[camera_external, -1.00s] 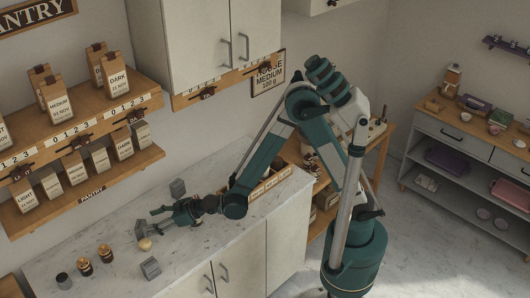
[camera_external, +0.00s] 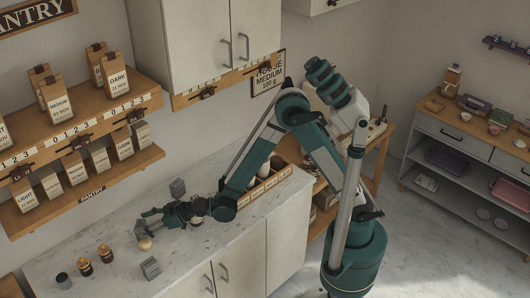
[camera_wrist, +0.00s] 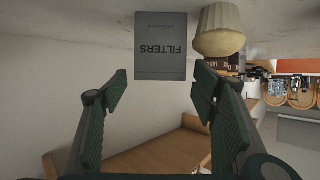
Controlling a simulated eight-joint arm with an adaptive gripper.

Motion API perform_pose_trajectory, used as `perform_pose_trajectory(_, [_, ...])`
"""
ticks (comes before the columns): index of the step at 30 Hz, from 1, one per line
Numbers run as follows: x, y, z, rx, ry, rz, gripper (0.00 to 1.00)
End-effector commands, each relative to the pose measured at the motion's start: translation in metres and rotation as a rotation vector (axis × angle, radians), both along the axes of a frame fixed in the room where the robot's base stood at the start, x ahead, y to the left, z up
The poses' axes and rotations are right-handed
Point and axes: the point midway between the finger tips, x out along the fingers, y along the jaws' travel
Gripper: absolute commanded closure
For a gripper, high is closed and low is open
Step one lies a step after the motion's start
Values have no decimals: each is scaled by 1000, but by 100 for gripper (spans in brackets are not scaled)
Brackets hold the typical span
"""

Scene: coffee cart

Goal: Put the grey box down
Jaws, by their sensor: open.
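A grey box (camera_wrist: 161,47) printed "FILTERS" shows upside down in the wrist view, just beyond my fingertips and between their lines. In the external view a small grey box (camera_external: 140,230), which looks like the same one, stands on the counter by my gripper. My gripper (camera_external: 149,214) is low over the counter. In the wrist view its two green finger pads (camera_wrist: 160,90) are wide apart with nothing between them. The box appears clear of both pads.
A cream fluted thing (camera_wrist: 219,32) is close beside the box. Several small jars (camera_external: 85,267) are at the left. Pantry shelves (camera_external: 85,190) line the wall.

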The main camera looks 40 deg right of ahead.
Motion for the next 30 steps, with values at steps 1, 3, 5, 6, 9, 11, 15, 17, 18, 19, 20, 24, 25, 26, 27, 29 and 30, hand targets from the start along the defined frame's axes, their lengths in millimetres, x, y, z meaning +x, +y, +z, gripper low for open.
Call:
perform_pose_trajectory(1, [0, 0, 0, 0, 0, 0, 41])
perform_pose_trajectory(3, [0, 0, 0, 0, 0, 0, 41])
perform_pose_trajectory(5, [0, 0, 0, 0, 0, 0, 41])
perform_pose_trajectory(6, [0, 0, 0, 0, 0, 0, 47])
perform_pose_trajectory(9, [0, 0, 0, 0, 0, 0, 60])
perform_pose_trajectory(11, [0, 0, 0, 0, 0, 0, 68])
perform_pose_trajectory(15, [0, 0, 0, 0, 0, 0, 80])
perform_pose_trajectory(17, [0, 0, 0, 0, 0, 0, 80])
perform_pose_trajectory(18, [0, 0, 0, 0, 0, 0, 80])
perform_pose_trajectory(19, [0, 0, 0, 0, 0, 0, 80])
perform_pose_trajectory(20, [0, 0, 0, 0, 0, 0, 80])
perform_pose_trajectory(24, [0, 0, 3, 0, 0, 0, 80])
perform_pose_trajectory(25, [0, 0, 4, 0, 0, 0, 80])
perform_pose_trajectory(26, [0, 0, 5, 0, 0, 0, 80])
perform_pose_trajectory(27, [0, 0, 7, 0, 0, 0, 80])
perform_pose_trajectory(29, [0, 0, 11, 0, 0, 0, 80])
perform_pose_trajectory(30, [0, 0, 15, 0, 0, 0, 80])
